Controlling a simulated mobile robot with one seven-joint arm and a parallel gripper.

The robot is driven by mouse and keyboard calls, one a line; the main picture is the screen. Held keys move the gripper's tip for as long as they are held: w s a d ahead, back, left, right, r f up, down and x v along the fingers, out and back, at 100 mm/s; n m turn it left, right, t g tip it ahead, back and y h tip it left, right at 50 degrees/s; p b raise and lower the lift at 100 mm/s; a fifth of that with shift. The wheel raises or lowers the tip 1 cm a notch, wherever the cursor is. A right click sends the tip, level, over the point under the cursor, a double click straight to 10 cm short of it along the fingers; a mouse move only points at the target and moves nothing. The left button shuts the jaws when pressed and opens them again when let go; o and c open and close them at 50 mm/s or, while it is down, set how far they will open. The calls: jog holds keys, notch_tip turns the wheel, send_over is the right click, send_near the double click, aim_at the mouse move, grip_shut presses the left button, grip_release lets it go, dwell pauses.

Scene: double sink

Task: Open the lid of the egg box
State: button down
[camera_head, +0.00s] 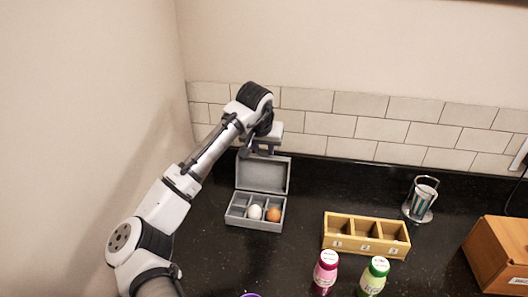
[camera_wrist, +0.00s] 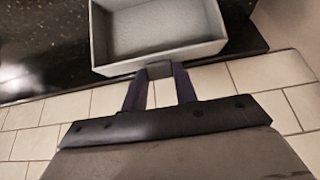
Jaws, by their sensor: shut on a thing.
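The grey egg box (camera_head: 238,221) stands on the dark counter near the wall, with a white egg (camera_head: 254,212) and a brown egg (camera_head: 274,215) in its compartments. Its lid (camera_head: 262,176) is raised at the back, its hollow inside facing the front. My gripper (camera_head: 247,153) is at the lid's top edge, partly hidden behind my wrist. In the wrist view, my gripper (camera_wrist: 160,78) is shut on the small tab (camera_wrist: 160,70) of the lid (camera_wrist: 160,28). The eggs do not show in the wrist view.
A wooden box with numbered compartments (camera_head: 365,248) stands to the right. A glass in a holder (camera_head: 421,200) and a brown carton (camera_head: 498,255) are farther right. The tiled wall (camera_head: 330,122) is close behind my gripper.

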jog(key=shift+s+f+t+b, duration=0.1)
jog(key=shift+s+t+b, duration=0.55)
jog(key=shift+b, duration=0.25)
jog(key=shift+s+a+r+t, duration=0.25)
jog(key=shift+s+r, duration=0.1)
jog(key=shift+s, duration=0.1)
jog(key=c, duration=1.1)
grip_release()
jog(key=b+v, duration=0.3)
jog(key=v, duration=1)
jog(key=shift+s+a+r+b, duration=0.2)
jog(key=shift+s+r+b, duration=0.05)
jog(key=shift+r+b, duration=0.05)
